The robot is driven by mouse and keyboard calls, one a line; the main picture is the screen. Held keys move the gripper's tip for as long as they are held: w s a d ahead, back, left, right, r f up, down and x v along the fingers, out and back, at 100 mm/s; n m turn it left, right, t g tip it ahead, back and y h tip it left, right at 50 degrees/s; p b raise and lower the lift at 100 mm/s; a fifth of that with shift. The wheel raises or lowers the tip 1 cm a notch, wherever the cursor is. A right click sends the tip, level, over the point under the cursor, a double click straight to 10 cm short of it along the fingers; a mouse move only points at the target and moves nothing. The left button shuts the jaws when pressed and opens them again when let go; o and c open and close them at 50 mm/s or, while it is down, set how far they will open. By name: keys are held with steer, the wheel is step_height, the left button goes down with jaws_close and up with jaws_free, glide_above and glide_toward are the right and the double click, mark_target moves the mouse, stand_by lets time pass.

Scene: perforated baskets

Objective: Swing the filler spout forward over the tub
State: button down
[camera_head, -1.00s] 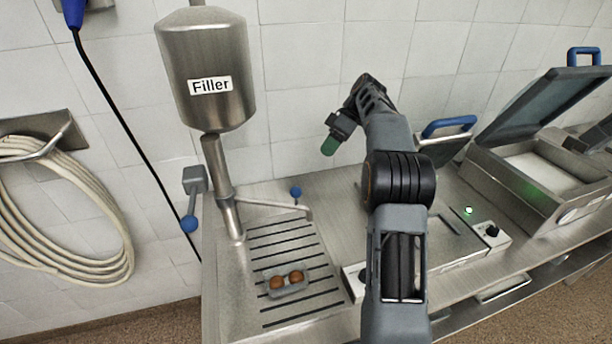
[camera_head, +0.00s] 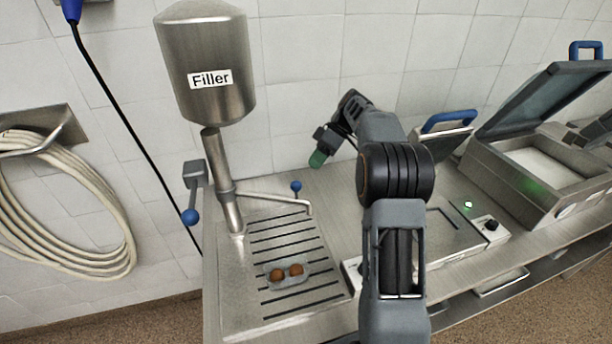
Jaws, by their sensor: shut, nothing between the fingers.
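The filler, a steel tank labelled "Filler" (camera_head: 209,55), stands on a tilted post at the left.
A lever with a blue ball (camera_head: 190,217) hangs left of the post. The slotted drain (camera_head: 300,240) around the tub is otherwise clear. A sealer with a raised lid (camera_head: 545,100) and a control box (camera_head: 490,230) are at right. The tiled wall stands close behind.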

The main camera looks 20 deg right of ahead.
steer(key=s+a+f+p, duration=0.1)
steer(key=s+a+f, duration=0.1)
steer(key=s+a, duration=0.1)
steer(key=shift+s+a+p, duration=0.3)
steer(key=shift+a+p, duration=0.1)
steer(key=shift+a, duration=0.4)
